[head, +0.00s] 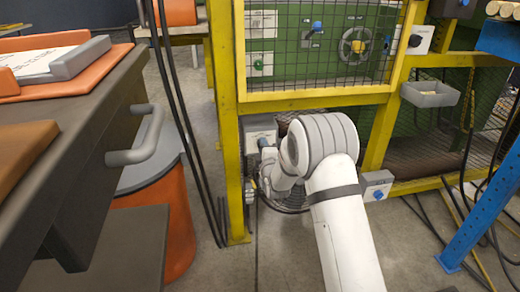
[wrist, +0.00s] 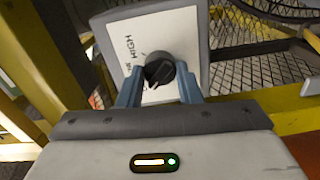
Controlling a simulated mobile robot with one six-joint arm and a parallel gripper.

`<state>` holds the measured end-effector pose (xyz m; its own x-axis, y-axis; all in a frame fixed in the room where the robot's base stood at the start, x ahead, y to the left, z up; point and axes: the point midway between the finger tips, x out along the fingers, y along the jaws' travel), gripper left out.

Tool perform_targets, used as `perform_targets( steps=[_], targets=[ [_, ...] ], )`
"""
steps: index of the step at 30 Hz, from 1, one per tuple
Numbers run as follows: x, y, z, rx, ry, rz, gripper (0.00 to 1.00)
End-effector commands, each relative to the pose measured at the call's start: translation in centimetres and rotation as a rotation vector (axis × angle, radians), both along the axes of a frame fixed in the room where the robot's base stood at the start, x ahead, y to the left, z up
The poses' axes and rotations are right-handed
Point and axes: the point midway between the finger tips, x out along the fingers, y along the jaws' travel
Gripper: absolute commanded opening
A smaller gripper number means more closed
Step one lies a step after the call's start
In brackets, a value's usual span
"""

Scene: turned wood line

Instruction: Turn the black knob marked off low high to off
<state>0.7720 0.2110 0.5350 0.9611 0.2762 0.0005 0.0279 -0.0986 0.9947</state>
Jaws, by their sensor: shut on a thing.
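The black knob (wrist: 158,70) sits on a pale plate (wrist: 193,32) in the wrist view. The word HIGH shows to the left of the knob, and part of another word shows below it. The rest of the lettering is hidden or too small, and I cannot tell which mark the knob points to. My gripper (wrist: 160,76) is shut on the knob, with one blue-grey finger on each side. In the head view my arm reaches low beside the yellow post, and its wrist hides the gripped knob.
A yellow post (head: 225,130) stands close left of my wrist, with black cables hanging farther left. A box with a blue knob (head: 378,194) is to the right. A bench with a grey handle (head: 135,150) and an orange bin (head: 170,225) stand left. Bare floor shows between.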

Motion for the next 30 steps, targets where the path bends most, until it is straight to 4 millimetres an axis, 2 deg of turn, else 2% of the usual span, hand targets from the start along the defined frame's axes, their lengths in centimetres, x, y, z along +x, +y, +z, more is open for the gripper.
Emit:
perform_targets(
  steps=[1,12,13,18,21,30],
  targets=[
    [-0.26,0.5,-0.32,-0.009,0.005,0.011,0.09],
    [-0.26,0.53,-0.33,-0.011,0.004,0.012,0.09],
    [-0.26,0.53,-0.33,-0.011,0.004,0.012,0.34],
    [-0.16,0.34,-0.22,-0.009,0.002,0.007,0.48],
    [-0.12,0.27,-0.16,-0.008,0.001,0.005,0.54],
    [-0.67,-0.02,-0.01,-0.007,0.002,0.002,0.54]
  ],
)
